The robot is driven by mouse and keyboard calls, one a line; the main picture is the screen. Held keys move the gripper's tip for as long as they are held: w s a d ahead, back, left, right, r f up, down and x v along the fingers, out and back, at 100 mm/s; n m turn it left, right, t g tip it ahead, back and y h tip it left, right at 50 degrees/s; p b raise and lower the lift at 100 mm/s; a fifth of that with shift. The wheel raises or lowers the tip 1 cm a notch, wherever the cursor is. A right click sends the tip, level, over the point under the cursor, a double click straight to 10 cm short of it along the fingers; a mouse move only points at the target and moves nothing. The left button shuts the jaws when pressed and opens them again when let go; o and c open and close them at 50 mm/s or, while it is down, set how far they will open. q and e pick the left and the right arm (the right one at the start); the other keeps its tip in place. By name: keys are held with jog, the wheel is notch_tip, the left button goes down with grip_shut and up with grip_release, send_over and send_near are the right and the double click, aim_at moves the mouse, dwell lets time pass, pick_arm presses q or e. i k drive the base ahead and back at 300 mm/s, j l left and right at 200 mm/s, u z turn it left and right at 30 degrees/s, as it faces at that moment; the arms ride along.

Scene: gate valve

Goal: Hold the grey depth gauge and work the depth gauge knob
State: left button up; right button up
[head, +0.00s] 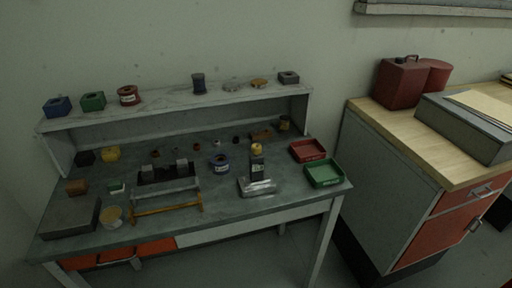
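A small upright device stands on the grey workbench (225,195), right of its middle. It has a dark grey body (257,168) and a yellow-orange knob-like top (257,148). A shiny silver-grey piece (258,188) lies at its foot; I cannot tell whether the two are joined. This looks like the grey depth gauge with its knob, but it is too small to be certain. Neither of my grippers shows in the head view, and nothing is seen touching the device.
A blue ring-shaped part (219,163) and a dark vise-like fixture (167,173) stand left of the device. Red (308,151) and green (324,173) trays lie to its right. A shelf (180,106) with several parts runs behind. A cabinet (385,190) stands at right.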

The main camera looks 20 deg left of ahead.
aim_at(257, 148)
jog(key=i+l+u, duration=0.2)
jog(key=u, duration=0.2)
jog(key=i+l+u, duration=0.35)
jog(key=k+l+u, duration=0.1)
jog(key=l+u, duration=0.15)
jog(key=u, duration=0.15)
jog(key=k+j, duration=0.2)
jog(key=k, duration=0.1)
